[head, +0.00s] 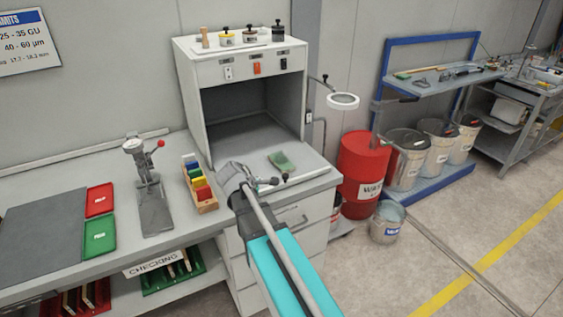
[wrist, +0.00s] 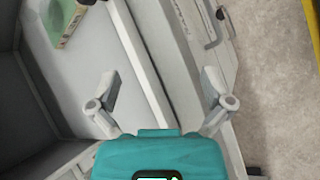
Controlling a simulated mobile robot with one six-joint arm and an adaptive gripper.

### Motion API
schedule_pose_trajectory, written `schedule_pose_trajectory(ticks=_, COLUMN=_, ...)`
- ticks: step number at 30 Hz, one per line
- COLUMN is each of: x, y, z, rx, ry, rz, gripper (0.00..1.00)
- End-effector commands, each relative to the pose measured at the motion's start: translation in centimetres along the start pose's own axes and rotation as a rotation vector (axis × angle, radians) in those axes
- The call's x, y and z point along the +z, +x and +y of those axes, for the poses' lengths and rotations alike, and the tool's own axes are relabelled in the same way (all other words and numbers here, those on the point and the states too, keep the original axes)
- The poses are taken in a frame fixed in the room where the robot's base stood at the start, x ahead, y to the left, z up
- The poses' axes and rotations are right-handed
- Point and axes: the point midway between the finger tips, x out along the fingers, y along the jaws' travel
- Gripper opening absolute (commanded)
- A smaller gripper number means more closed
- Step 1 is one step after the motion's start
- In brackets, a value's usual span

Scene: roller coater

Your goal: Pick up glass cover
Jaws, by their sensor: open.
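A small green, see-through plate, which looks like the glass cover (head: 281,161), lies on the pale floor of the grey booth near its front edge. In the wrist view the glass cover (wrist: 66,20) is at the top left, partly cut off by the frame edge, with a green rim. My gripper (head: 268,182) is in front of and slightly left of it in the head view. In the wrist view my gripper (wrist: 160,92) is open and empty, its fingers spread wide over the bench front edge. The glass cover is outside the fingers, not touched.
The booth (head: 243,68) has side walls and a roof around the surface. A wooden rack of coloured pieces (head: 203,190) and a lever stand (head: 152,205) are on the bench at left. A ring magnifier (head: 343,101) sticks out at right. Drawers (head: 290,220) are below.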

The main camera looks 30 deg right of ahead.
Motion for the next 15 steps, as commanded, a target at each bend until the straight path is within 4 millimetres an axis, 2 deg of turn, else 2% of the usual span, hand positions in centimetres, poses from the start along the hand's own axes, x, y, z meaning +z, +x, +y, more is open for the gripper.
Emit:
schedule_pose_trajectory(ticks=1, x=-0.3, y=0.7, z=1.5, rx=0.038, ry=-0.078, rz=-0.028, gripper=1.0)
schedule_pose_trajectory(ticks=9, x=-0.4, y=1.9, z=8.2, rx=0.205, ry=-0.536, rz=-0.223, gripper=1.0)
schedule_pose_trajectory(ticks=15, x=-0.6, y=2.0, z=11.9, rx=0.268, ry=-0.806, rz=-0.366, gripper=1.0)
